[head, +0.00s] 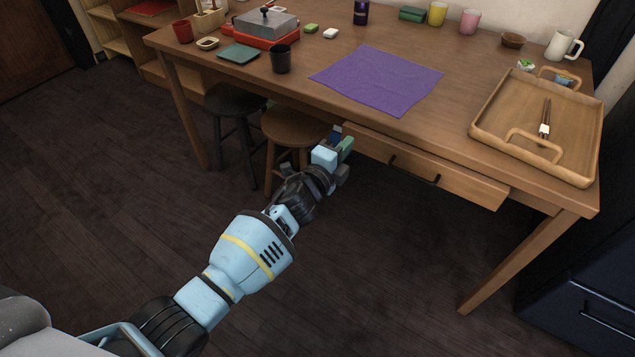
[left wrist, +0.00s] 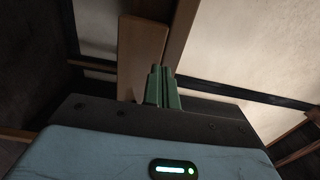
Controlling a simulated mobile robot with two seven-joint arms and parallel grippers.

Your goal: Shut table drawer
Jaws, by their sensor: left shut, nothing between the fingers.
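My right gripper is not in view.
Two stools, a dark one (head: 233,108) and a brown one (head: 293,128), stand under the table left of my arm. A wooden tray (head: 483,118) and a purple cloth (head: 378,78) lie on top. A dark blue cabinet (head: 590,290) is at right. Floor before the drawer is clear.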

